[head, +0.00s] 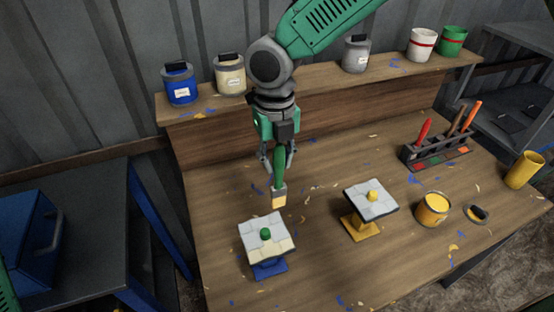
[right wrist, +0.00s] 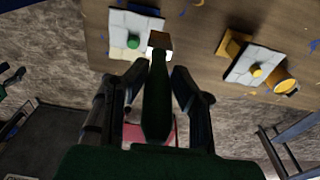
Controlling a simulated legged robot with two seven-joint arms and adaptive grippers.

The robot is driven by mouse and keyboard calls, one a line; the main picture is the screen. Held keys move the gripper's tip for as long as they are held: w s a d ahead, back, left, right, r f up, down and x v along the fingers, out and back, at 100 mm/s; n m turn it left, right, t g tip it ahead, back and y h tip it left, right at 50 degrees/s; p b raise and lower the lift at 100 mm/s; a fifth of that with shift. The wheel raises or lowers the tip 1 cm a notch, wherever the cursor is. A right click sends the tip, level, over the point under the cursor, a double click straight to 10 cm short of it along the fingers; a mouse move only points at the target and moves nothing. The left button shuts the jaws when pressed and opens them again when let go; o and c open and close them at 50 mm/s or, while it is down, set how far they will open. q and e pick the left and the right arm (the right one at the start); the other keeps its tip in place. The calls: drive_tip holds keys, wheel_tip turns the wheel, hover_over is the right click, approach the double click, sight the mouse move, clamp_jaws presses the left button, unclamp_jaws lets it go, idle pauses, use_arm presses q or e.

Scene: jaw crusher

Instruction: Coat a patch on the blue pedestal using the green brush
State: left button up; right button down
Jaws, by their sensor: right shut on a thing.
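My right gripper (head: 278,163) is shut on the green brush (head: 279,180), which points down with pale yellow bristles at its tip. The brush also shows in the right wrist view (right wrist: 157,105), between both fingers. The blue pedestal (head: 269,269) stands at the front left of the bench. It bears a tilted white tiled plate (head: 258,226) with a green knob (head: 265,233) in the middle. The plate's front part looks pale yellow. The bristles appear just behind and above the plate, apart from it. My left gripper is not in view.
A yellow pedestal (head: 361,229) with a similar plate stands to the right. Beside it are an open yellow paint can (head: 432,212) and its lid (head: 476,214). A brush rack (head: 438,155) and a yellow cup (head: 524,170) stand farther right. Several cans line the back shelf (head: 310,88).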

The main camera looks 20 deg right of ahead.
drive_tip(key=shift+f, duration=0.15)
drive_tip(key=shift+f, duration=1.65)
drive_tip(key=shift+f+b, duration=0.3)
drive_tip(key=shift+f, duration=0.2)
drive_tip(key=shift+a, duration=0.15)
drive_tip(key=shift+a, duration=4.75)
drive_tip(key=shift+d+p, duration=0.3)
drive_tip(key=shift+d, duration=4.65)
drive_tip(key=shift+r, duration=0.15)
